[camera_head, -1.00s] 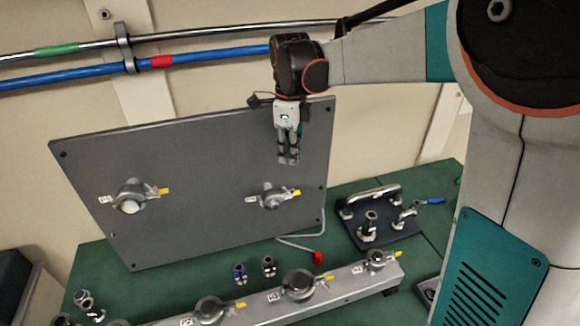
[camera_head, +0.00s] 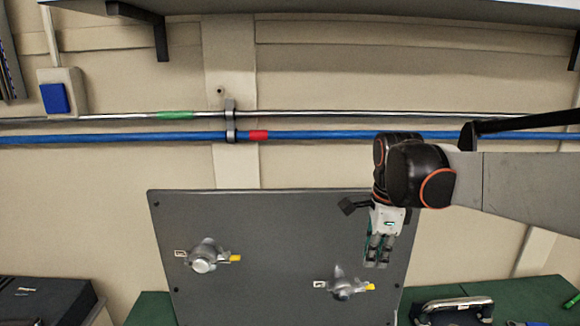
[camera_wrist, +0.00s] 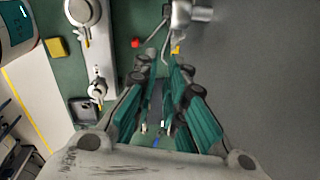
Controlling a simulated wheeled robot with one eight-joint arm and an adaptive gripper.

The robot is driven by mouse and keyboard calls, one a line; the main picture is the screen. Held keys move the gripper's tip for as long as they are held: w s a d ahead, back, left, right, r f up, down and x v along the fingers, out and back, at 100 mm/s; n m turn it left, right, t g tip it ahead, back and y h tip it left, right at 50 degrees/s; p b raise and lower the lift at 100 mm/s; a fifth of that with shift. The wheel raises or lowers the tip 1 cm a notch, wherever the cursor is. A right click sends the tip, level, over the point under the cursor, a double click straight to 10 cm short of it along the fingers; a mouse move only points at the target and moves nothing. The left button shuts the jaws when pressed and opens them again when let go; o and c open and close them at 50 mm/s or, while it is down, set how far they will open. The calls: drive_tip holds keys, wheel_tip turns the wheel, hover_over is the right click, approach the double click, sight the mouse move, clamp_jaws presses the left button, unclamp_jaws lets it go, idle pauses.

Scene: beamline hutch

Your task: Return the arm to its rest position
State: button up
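My arm (camera_head: 520,185) reaches in from the right in the head view, its forearm about level. My gripper (camera_head: 378,250) hangs with its fingers pointing down in front of the upper right part of the grey panel (camera_head: 275,245). In the wrist view my gripper (camera_wrist: 160,85) shows two teal-padded fingers with a gap between them and nothing held. The gripper looks apart from the panel and its valves.
The panel carries a left valve (camera_head: 203,258) and a right valve (camera_head: 343,287). A blue pipe (camera_head: 330,135) crosses the wall behind my arm. A shelf (camera_head: 330,6) is overhead. A black case (camera_head: 45,298) stands at lower left. The wrist view shows a red knob (camera_wrist: 135,43).

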drive_tip(key=s+f+n+t+b, duration=0.5)
drive_tip(key=s+f+n+b, duration=0.7)
drive_tip(key=s+f+n, duration=0.5)
drive_tip(key=n, duration=0.3)
drive_tip(key=shift+s+f+t+b, duration=0.2)
drive_tip(key=shift+s+t+b, duration=0.1)
drive_tip(key=shift+s, duration=0.05)
